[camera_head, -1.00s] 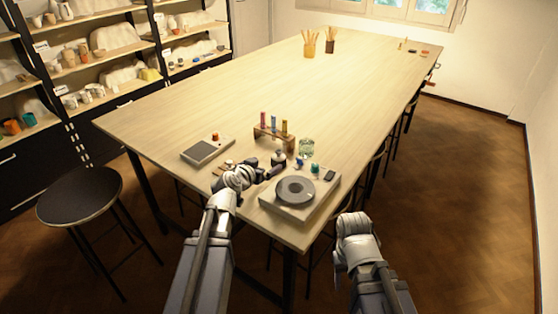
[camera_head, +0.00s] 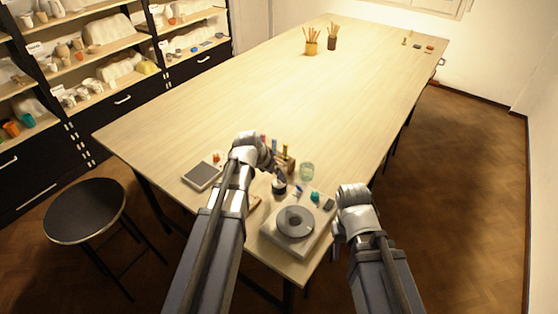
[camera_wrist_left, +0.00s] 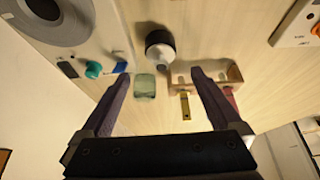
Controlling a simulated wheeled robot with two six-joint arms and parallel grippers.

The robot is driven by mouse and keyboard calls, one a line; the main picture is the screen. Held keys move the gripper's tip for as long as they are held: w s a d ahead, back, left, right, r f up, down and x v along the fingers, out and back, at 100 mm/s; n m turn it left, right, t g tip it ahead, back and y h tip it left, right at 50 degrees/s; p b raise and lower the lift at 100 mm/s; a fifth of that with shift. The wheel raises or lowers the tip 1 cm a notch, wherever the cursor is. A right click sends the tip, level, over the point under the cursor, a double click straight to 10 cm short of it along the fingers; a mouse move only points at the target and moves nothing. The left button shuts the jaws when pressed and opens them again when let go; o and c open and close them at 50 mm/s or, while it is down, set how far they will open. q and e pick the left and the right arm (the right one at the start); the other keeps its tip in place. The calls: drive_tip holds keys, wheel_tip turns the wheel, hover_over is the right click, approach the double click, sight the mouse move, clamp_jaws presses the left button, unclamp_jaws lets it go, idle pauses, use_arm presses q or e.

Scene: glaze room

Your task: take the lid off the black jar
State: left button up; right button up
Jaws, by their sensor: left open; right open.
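The black jar (camera_head: 279,187) stands on the table behind the turntable device, with a pale grey top. In the left wrist view the black jar (camera_wrist_left: 155,36) shows from above, its grey lid (camera_wrist_left: 162,52) towards the camera. My left gripper (camera_wrist_left: 161,74) is open and empty, and the jar appears just beyond its fingertips, between their lines. In the head view my left gripper (camera_head: 277,168) is above and behind the jar and partly hides the rack. My right gripper (camera_head: 336,240) is off the table's right edge, far from the jar; its fingers are small here.
A turntable device (camera_head: 270,236) is in front of the jar. A wooden rack with coloured tubes (camera_wrist_left: 233,73) and a glass (camera_head: 306,171) stand close by. A grey-topped device (camera_head: 202,175) is to the left. The table's far middle is clear; pencil cups (camera_head: 311,48) stand further back.

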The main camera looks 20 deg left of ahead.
sight(278, 179)
use_arm(q)
drive_tip(key=shift+w+f+g+b, duration=0.3)
drive_tip(key=shift+w+f+b, duration=0.35)
drive_tip(key=shift+f+b, duration=0.4)
drive_tip(key=shift+r, duration=0.15)
drive_tip(key=b+x, duration=0.4)
drive_tip(key=x, duration=0.1)
drive_tip(key=shift+w+d+b, duration=0.2)
drive_tip(key=shift+w+b, duration=0.05)
drive_tip(key=shift+b, duration=0.05)
drive_tip(key=shift+r, duration=0.1)
use_arm(e)
drive_tip(key=f, duration=0.3)
drive_tip(key=w+f, duration=0.1)
drive_tip(key=f, duration=0.1)
drive_tip(key=shift+a+f, duration=0.15)
drive_tip(key=shift+f, duration=0.15)
use_arm(q)
drive_tip(key=c, duration=1.4)
